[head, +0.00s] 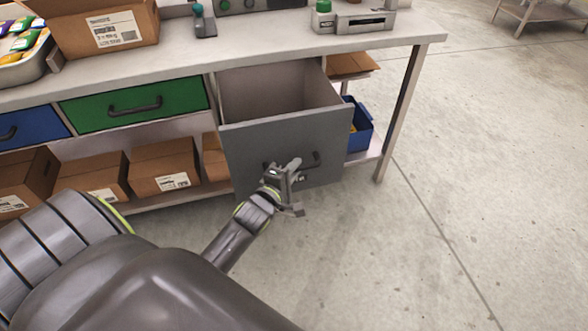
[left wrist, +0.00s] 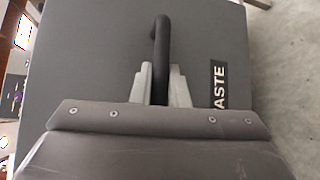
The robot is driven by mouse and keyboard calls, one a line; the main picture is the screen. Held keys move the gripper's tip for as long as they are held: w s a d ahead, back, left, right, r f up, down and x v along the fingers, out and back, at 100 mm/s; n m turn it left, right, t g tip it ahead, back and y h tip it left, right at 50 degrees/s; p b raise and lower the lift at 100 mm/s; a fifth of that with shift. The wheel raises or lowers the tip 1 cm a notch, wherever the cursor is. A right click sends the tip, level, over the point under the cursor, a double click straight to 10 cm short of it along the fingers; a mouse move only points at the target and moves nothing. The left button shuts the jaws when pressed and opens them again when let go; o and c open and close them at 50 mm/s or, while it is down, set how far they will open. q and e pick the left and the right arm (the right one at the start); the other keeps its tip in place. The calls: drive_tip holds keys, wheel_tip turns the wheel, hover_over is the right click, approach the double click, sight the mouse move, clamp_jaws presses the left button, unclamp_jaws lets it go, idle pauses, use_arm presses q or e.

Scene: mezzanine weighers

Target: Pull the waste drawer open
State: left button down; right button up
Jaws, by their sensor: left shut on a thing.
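The grey waste drawer (head: 245,150) stands pulled out from under the workbench, with its empty-looking inside showing from above. Its front also fills much of the left wrist view (left wrist: 90,60), where part of a label reads "ASTE". The dark bar handle (head: 316,160) is on the drawer front; it also shows in the left wrist view (left wrist: 160,45). My left gripper (head: 290,170) is at the handle, and in the left wrist view its two fingers (left wrist: 160,85) are shut on the bar from both sides. My right gripper is not in view.
A green drawer (head: 90,108) and a blue drawer (head: 30,125) are closed to the left. Cardboard boxes (head: 165,170) and a blue bin (head: 360,135) sit on the lower shelf. The floor (head: 480,170) in front and to the right is clear.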

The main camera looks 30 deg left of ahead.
use_arm(q)
drive_tip(key=c, duration=1.4)
unclamp_jaws()
